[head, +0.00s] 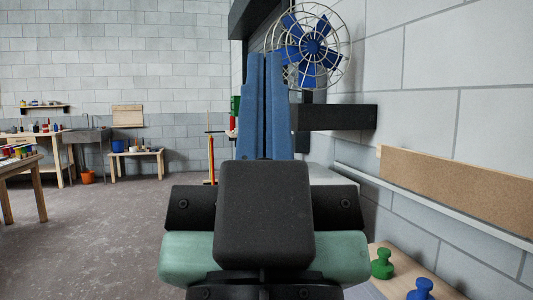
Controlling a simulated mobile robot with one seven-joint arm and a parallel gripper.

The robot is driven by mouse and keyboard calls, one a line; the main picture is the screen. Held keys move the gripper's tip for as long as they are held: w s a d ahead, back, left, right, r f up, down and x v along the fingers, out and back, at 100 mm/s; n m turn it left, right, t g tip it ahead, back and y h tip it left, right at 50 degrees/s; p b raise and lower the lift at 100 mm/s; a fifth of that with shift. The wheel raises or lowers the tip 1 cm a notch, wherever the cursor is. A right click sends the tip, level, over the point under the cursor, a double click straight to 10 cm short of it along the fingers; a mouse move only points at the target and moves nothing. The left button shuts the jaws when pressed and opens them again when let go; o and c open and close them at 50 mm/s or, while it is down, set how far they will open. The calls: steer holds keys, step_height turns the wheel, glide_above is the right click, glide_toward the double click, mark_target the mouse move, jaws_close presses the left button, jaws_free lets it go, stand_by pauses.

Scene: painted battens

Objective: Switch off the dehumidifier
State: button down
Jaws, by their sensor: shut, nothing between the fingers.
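My gripper (264,60) points away from me in the middle of the head view, its two long blue fingers side by side and shut, with nothing between them. I cannot make out a dehumidifier or its switch for certain. A pale flat surface (335,175) shows just right of the fingers, but my gripper hides most of it, and I cannot tell what it belongs to.
A caged blue fan (313,47) is up behind the fingertips, near a dark shelf (340,117). A bench with green (382,264) and blue (421,289) weights is at lower right, along the wall. Worktables (20,165) stand at left; the floor (110,230) between is open.

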step_height(320, 180, up, 22)
steer(key=s+p, duration=0.1)
steer(key=p, duration=1.9)
steer(key=shift+f, duration=0.1)
